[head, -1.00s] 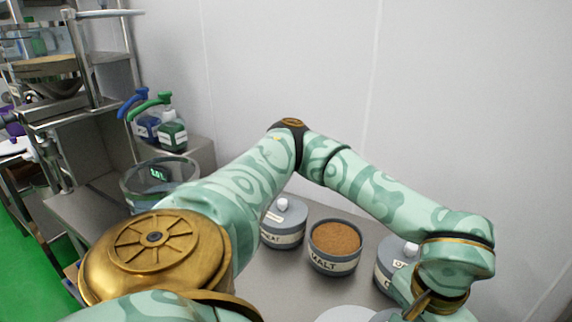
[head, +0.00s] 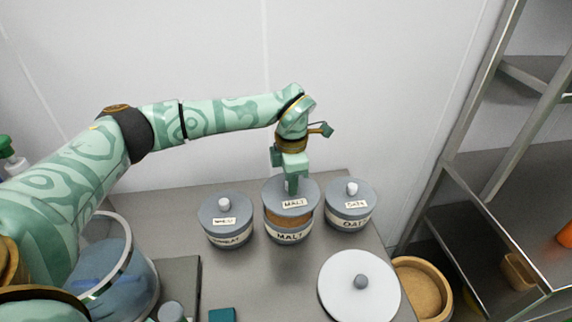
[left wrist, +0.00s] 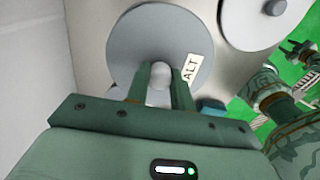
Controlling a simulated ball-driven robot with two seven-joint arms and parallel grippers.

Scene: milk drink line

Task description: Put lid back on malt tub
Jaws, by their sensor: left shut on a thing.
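The malt lid (head: 307,190), a grey-blue disc with a MALT label, is held over the malt tub (head: 290,237). Brown malt shows in a band between the lid and the tub's rim, so the lid is above the rim. My left gripper (head: 291,187) points down, shut on the lid's knob. In the left wrist view the pale knob sits between the fingers (left wrist: 158,88), and the lid (left wrist: 135,45) hides the tub below. My right gripper (left wrist: 300,50) shows small at the right of that view, away from the tub; its jaw state is unclear.
A large white lid (head: 340,290) with a grey knob lies in front. A clear vessel (head: 125,265) is at left; metal shelving (head: 478,130) is at right.

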